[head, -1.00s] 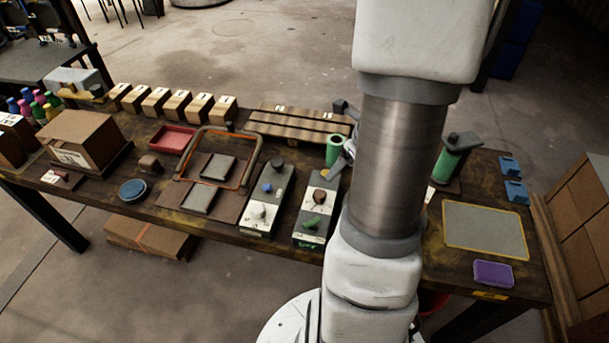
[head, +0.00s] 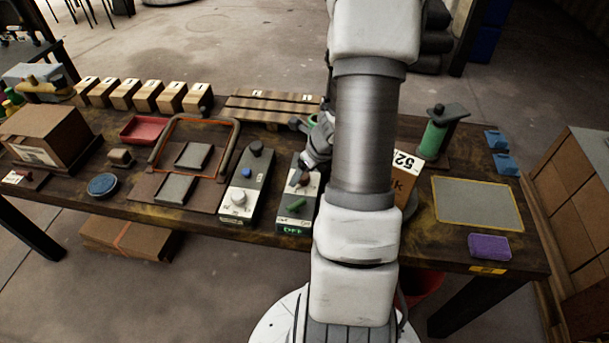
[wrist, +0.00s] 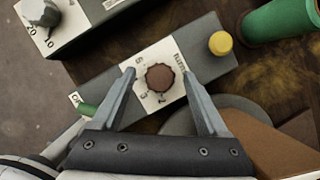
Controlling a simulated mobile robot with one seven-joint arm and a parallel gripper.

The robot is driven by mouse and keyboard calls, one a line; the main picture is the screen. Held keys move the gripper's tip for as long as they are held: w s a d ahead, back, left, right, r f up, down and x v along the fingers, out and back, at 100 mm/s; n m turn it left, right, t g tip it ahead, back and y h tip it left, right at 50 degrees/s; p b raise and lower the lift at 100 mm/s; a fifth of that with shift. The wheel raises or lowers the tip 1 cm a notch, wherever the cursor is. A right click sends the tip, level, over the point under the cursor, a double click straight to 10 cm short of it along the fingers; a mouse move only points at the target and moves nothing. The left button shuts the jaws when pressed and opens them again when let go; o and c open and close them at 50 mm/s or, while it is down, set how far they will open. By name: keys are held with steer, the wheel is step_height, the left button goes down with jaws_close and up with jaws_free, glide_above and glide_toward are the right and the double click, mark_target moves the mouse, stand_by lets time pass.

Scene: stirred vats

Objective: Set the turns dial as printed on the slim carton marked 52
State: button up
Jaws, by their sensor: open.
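The turns dial is a round brown knob (wrist: 160,77) on a white plate with printed numbers, on a grey box (head: 298,215) that also has a green lever (head: 296,203) and a yellow button (wrist: 221,43). My gripper (wrist: 158,74) is open over this box, with one finger on each side of the knob in the wrist view. I cannot tell whether the fingers touch it. The carton marked 52 (head: 405,163) stands right of my arm, partly hidden by it. Only its 52 and part of a word show; no setting is readable.
A similar grey box (head: 247,190) with a white knob stands just left. A green cylinder (wrist: 280,18) is close by in the wrist view.

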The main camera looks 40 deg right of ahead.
jaws_close()
stand_by(0.4)
steer(key=shift+n, duration=0.3)
steer(key=n+y+p, duration=0.1)
steer(key=n, duration=0.2)
steer(key=shift+d+n+g, duration=0.1)
steer(key=shift+n+g, duration=0.2)
steer(key=n+y, duration=0.1)
steer(key=n, duration=0.1)
steer(key=n+g+p, duration=0.1)
steer(key=n, duration=0.1)
steer(key=shift+w+d+n+y, duration=0.1)
steer(key=shift+n+y, duration=0.2)
steer(key=shift+y, duration=0.1)
steer(key=n, duration=0.2)
steer(key=n+g, duration=0.1)
steer(key=n, duration=0.1)
steer(key=shift+w+g+y, duration=0.1)
steer(key=shift+g+y, duration=0.2)
steer(key=shift+y, duration=0.1)
steer(key=shift+w+n+g, duration=0.1)
steer(key=shift+n+g, duration=0.7)
steer(key=shift+n, duration=1.7)
